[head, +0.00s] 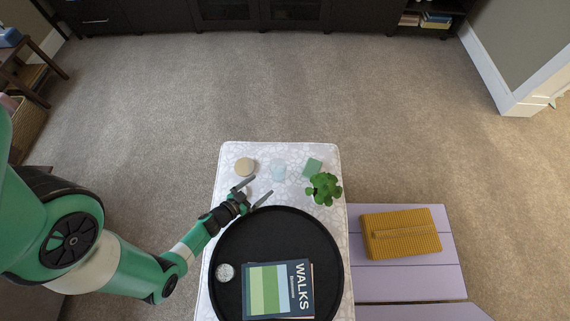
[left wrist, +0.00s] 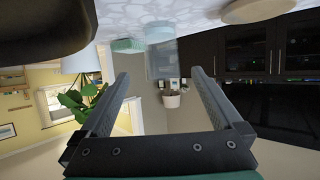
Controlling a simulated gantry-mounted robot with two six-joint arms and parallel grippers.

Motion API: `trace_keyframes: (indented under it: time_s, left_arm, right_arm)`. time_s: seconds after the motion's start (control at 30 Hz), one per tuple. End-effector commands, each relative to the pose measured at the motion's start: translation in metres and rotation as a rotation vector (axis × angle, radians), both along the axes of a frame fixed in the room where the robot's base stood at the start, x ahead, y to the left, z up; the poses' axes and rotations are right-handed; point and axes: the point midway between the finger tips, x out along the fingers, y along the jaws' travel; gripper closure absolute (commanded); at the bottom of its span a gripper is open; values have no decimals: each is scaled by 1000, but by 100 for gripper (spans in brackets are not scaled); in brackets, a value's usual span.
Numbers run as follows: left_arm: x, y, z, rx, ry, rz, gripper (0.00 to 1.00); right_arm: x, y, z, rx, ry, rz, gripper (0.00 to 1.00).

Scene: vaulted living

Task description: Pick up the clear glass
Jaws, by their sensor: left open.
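The clear glass (head: 278,169) stands upright near the far edge of the patterned table (head: 229,205), between a round beige item and a small green item. My left gripper (head: 261,190) is open and empty, just in front and to the left of the glass, its fingers pointing toward it. In the left wrist view, which is upside down, the glass (left wrist: 161,55) shows pale and see-through beyond and between the fingertips (left wrist: 160,76). A gap appears to remain between fingers and glass. My right gripper is not in view.
The beige item (head: 245,166) is left of the glass; the green item (head: 312,168) and leafy plant (head: 323,187) are right. A black tray (head: 227,244) holds a book (head: 277,290) and small round item (head: 224,272). A mustard object (head: 400,233) lies on a lilac surface (head: 445,282).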

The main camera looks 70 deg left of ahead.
Motion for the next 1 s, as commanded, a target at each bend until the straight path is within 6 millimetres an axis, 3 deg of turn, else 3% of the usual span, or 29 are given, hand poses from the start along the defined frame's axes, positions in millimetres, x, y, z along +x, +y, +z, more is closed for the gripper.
trace_keyframes:
  time_s: [0.03, 0.13, 0.3, 0.47, 0.67, 0.8, 1.0]
  left_arm:
    - [9, 3, -10, 3, -4, -7, 0]
    - [27, 11, -19, 4, -4, -6, 0]
    - [45, 21, -23, 3, -3, -2, 0]
    - [47, 23, -24, 1, -2, 1, 0]
    - [72, 35, -45, 5, -4, -2, 0]
    - [86, 42, -47, 4, -2, -1, 0]
    - [87, 43, -45, 2, -1, 0, 0]
  right_arm:
    - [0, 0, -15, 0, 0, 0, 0]
    - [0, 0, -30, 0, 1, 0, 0]
    - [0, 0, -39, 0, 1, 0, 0]
    - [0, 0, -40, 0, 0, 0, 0]
    - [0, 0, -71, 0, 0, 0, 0]
    - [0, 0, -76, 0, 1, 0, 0]
    - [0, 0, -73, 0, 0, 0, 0]
